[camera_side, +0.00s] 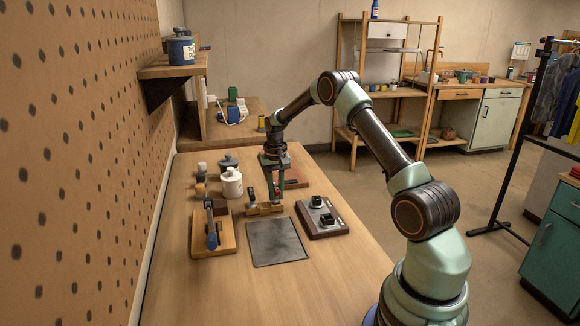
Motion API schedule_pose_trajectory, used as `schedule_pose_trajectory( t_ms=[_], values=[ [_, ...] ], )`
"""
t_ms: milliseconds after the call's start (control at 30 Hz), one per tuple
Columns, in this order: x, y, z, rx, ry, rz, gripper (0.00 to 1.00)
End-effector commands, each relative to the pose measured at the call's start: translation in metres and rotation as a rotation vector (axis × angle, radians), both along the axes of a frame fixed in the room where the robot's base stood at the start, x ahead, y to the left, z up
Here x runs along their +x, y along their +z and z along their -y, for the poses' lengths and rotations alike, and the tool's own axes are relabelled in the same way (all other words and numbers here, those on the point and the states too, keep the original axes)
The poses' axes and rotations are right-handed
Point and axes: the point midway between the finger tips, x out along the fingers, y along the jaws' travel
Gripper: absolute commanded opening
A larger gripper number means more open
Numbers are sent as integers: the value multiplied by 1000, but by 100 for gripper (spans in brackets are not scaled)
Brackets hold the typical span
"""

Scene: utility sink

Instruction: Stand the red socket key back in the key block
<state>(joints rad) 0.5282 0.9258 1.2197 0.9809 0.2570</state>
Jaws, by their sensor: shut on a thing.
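My gripper (277,192) points down over the far middle of the bench, its fingers shut on a thin thing that I take to be the red socket key; the key is too small and too covered by the fingers to make out clearly. Directly below is a small light-wood block (265,210), which I take to be the key block. A dark upright piece (251,194) stands at its left end. I cannot tell whether the held thing touches the block or is in a hole of it.
A dark mat (272,243) lies in front of the block. A board with two black fittings (341,226) is to the right, a wooden stand with a blue-handled tool (212,238) to the left. A white jar (231,184) stands behind left. The near bench is clear.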

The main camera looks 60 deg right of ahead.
Motion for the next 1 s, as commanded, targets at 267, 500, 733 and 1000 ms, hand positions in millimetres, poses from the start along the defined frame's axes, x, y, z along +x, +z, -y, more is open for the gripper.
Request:
schedule_pose_trajectory(
  t_ms=[267,500,733,1000],
  values=[
    [0,-7,0,0,0,0,0],
    [0,-7,0,-1,0,1,57],
    [0,-5,0,-1,0,1,57],
    [1,32,0,-3,0,6,57]
  ],
)
